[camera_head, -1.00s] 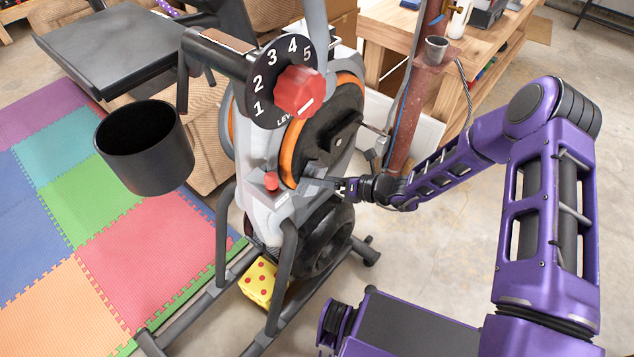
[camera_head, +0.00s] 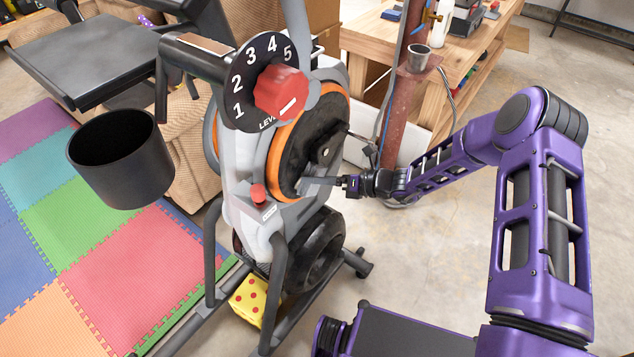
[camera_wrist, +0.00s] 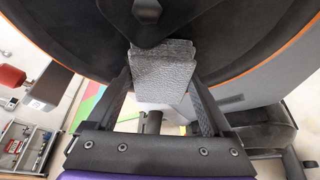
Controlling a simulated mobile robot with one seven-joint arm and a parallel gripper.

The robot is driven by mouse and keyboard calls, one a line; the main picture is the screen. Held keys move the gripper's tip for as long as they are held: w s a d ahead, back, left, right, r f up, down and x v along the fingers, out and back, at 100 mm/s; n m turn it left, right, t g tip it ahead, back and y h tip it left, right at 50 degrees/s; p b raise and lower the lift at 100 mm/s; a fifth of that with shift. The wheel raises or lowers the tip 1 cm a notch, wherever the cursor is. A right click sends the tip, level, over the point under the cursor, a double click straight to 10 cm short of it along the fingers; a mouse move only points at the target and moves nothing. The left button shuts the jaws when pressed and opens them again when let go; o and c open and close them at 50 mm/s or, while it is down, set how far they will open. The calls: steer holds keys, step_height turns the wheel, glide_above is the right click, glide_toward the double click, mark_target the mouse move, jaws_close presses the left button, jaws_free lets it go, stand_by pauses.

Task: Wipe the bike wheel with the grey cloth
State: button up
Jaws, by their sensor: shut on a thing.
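The exercise bike's wheel (camera_head: 332,128) is a black disc with an orange rim, seen in the head view left of my arm. In the wrist view the wheel (camera_wrist: 85,45) fills the top of the picture. The grey cloth (camera_wrist: 163,76) is a folded, textured piece between my gripper's fingers, and its far end is at the wheel's lower face by the dark hub. My gripper (camera_wrist: 165,90) is shut on the cloth. In the head view my gripper (camera_head: 325,183) is at the wheel's lower right side. The cloth is hard to make out there.
The bike's red dial (camera_head: 281,92) and a black cup (camera_head: 120,160) stand left of the wheel. A yellow dotted box (camera_head: 248,300) lies under the frame. A red-brown post (camera_head: 403,110) and a wooden workbench (camera_head: 440,75) stand behind my arm. Bare floor lies right.

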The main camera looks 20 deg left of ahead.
mark_target(292, 192)
steer(key=shift+s+a+r+p, duration=0.15)
steer(key=shift+s+r+p, duration=0.2)
steer(key=shift+s+r, duration=0.1)
steer(key=shift+s+a+f+p, duration=0.15)
steer(key=shift+s+a, duration=0.15)
steer(key=shift+s, duration=0.55)
steer(key=shift+s+a+p, duration=0.15)
steer(key=shift+s+a, duration=0.15)
steer(key=shift+s, duration=0.6)
steer(key=shift+s+a+f+p, duration=0.15)
steer(key=shift+s+a, duration=0.15)
steer(key=shift+s, duration=0.55)
steer(key=shift+r, duration=0.15)
steer(key=s+d+p, duration=0.1)
steer(key=d, duration=0.5)
steer(key=shift+s+p, duration=0.3)
steer(key=d, duration=0.2)
steer(key=shift+s+d+p, duration=0.3)
steer(key=shift+s+d, duration=0.1)
steer(key=shift+a, duration=0.1)
